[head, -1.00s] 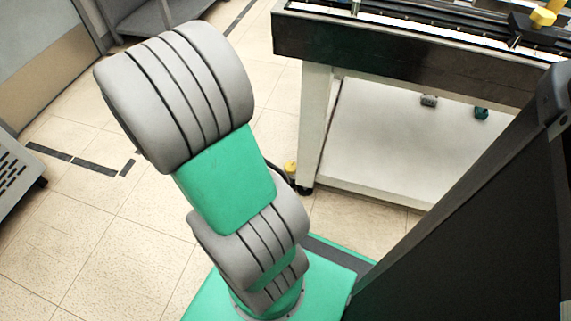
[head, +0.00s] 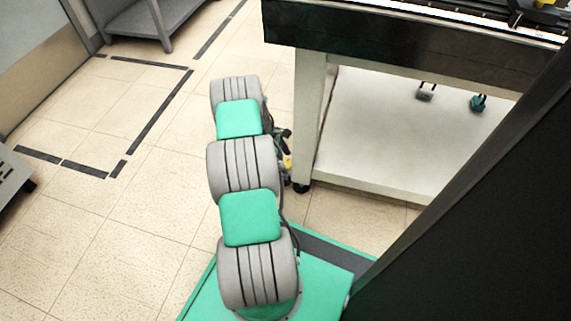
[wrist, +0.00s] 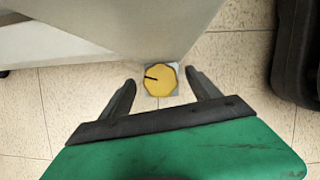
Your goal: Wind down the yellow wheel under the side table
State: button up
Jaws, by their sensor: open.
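The yellow wheel (wrist: 161,80) is a lobed knob with a dark line on its face. In the wrist view it lies between and just beyond the fingertips of my gripper (wrist: 160,92), which is open and empty. I cannot tell whether either finger touches it. In the head view a small part of the yellow wheel (head: 288,162) shows beside the foot of the side table's front left leg, partly hidden by my arm. The side table (head: 390,62) has a dark front edge and a white leg (head: 307,115).
A black caster (head: 301,187) stands under the table leg. A dark object (wrist: 298,55) lies at the wrist view's right.

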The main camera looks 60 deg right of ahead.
jog(key=shift+s+d+f, duration=0.1)
jog(key=shift+s+f, duration=0.1)
jog(key=shift+f, duration=0.45)
jog(key=shift+r, duration=0.1)
